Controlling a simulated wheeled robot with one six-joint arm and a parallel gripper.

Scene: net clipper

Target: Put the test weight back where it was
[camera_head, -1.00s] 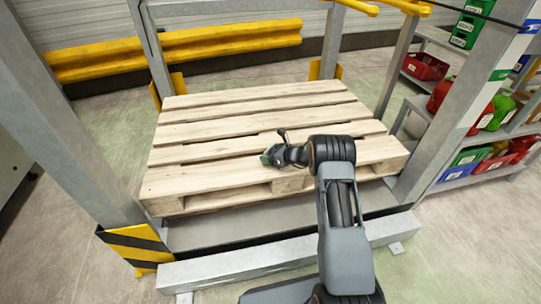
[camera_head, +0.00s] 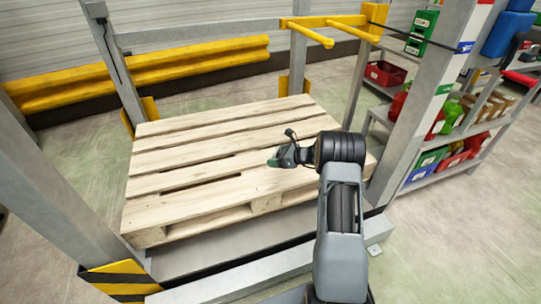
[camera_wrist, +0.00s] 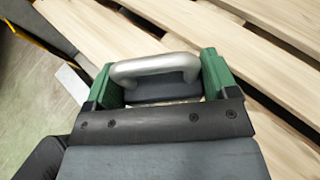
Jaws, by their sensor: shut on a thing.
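The test weight shows in the wrist view as a grey metal handle (camera_wrist: 150,66) on a dark block. My gripper (camera_wrist: 160,86) has green fingers on the left and right of it and is shut on it. In the head view my gripper (camera_head: 278,160) is over the right front part of the wooden pallet (camera_head: 190,180). The weight itself is hard to make out there. I cannot tell how high it is above the boards.
A grey metal frame surrounds the pallet, with a striped post (camera_head: 118,278) at front left and a grey post (camera_head: 418,115) at right. Yellow prongs (camera_head: 320,36) stick out at the back. A shelf (camera_head: 440,178) with coloured bins stands at right. The pallet top looks clear.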

